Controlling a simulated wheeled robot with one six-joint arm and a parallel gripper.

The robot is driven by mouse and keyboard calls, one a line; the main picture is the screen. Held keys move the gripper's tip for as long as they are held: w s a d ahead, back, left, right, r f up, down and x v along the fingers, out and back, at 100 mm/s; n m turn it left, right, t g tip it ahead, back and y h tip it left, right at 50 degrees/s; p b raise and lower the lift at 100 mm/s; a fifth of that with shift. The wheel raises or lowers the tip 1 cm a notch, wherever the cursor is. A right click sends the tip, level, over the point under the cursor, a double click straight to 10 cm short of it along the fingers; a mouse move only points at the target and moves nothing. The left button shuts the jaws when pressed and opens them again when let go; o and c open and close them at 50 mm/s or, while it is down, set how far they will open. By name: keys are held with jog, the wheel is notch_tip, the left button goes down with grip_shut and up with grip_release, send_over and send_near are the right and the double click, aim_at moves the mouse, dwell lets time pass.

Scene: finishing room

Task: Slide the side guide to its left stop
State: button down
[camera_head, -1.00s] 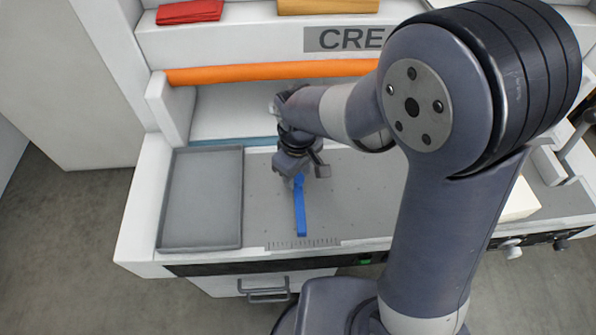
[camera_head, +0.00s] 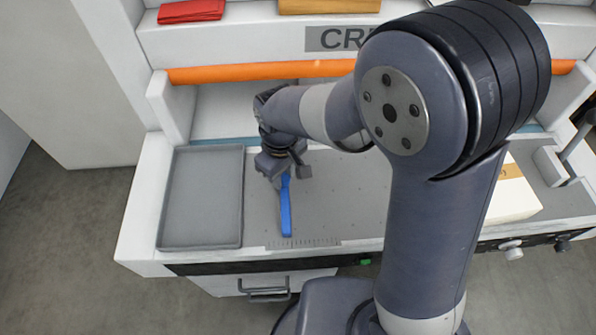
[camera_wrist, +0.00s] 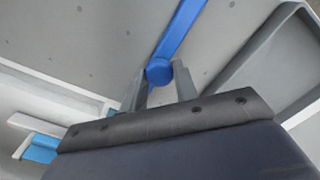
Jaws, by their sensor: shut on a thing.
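The side guide is a blue bar (camera_head: 286,212) on the grey machine bed, running from under my gripper towards the scale at the front edge. My gripper (camera_head: 284,173) is over the guide's far end. In the wrist view the gripper (camera_wrist: 160,80) has a finger on each side of the guide's round blue knob (camera_wrist: 159,71) and is shut on it. The blue bar also shows in the wrist view (camera_wrist: 184,28), running away from the knob. A gap of bare bed lies between the guide and the grey tray on its left. No stop can be made out.
The grey tray (camera_head: 203,200) sits left of the guide. An orange roller bar (camera_head: 290,70) crosses behind the bed. A white block (camera_head: 512,196) is at the right, past my arm. The ruled scale (camera_head: 302,242) marks the front edge.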

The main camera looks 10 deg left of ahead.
jog(key=a, duration=0.2)
jog(key=s+a, duration=0.1)
jog(key=a, duration=0.2)
jog(key=shift+s+a, duration=0.1)
jog(key=shift+a, duration=0.1)
jog(key=c, duration=1.2)
grip_release()
jog(key=shift+s+a, duration=0.1)
jog(key=shift+a, duration=0.05)
jog(key=shift+o, duration=0.5)
jog(key=shift+r, duration=0.1)
notch_tip(320, 180, up, 11)
jog(key=b, duration=0.1)
jog(key=shift+f, duration=0.2)
